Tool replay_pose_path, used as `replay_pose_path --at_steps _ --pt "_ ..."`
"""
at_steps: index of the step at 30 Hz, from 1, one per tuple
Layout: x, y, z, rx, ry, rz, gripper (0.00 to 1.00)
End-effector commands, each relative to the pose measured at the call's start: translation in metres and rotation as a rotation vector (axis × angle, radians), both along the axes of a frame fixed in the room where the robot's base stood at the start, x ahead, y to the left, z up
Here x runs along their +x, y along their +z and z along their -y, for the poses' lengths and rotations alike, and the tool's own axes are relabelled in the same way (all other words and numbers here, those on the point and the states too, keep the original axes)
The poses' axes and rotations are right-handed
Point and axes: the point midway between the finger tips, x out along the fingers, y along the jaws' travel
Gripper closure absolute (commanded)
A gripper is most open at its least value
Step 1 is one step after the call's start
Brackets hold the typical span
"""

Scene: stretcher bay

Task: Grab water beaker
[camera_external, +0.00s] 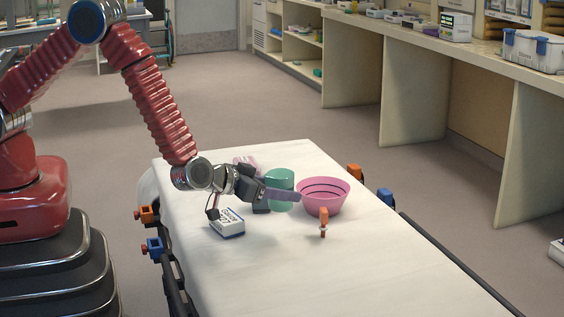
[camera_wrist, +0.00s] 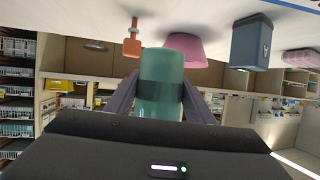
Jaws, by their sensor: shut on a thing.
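The water beaker (camera_external: 281,179) is a teal green cup on the white-covered stretcher, left of the pink bowl. In the wrist view the beaker (camera_wrist: 162,68) fills the space between the two dark fingers, with a darker band across its middle. My gripper (camera_external: 279,195) reaches in low from the left, one finger passing across the front of the beaker. In the wrist view my gripper (camera_wrist: 162,97) is shut on the beaker's sides.
A pink bowl (camera_external: 323,194) stands close on the right. An orange-handled tool (camera_external: 323,217) is in front of it. A white and blue box (camera_external: 228,224) lies below my wrist. A dark grey container (camera_wrist: 252,42) is nearby. The stretcher's near right part is clear.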

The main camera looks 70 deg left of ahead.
Motion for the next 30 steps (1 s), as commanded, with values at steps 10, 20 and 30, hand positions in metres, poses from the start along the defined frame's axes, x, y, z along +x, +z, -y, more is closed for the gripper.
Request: replay_pose_path --at_steps 10,20,30 --pt "0.000 0.015 0.000 0.001 0.001 0.001 0.77" --pt "0.000 0.017 0.000 0.000 0.000 0.000 0.77" --pt "0.000 0.017 0.000 0.000 0.000 0.001 0.77"
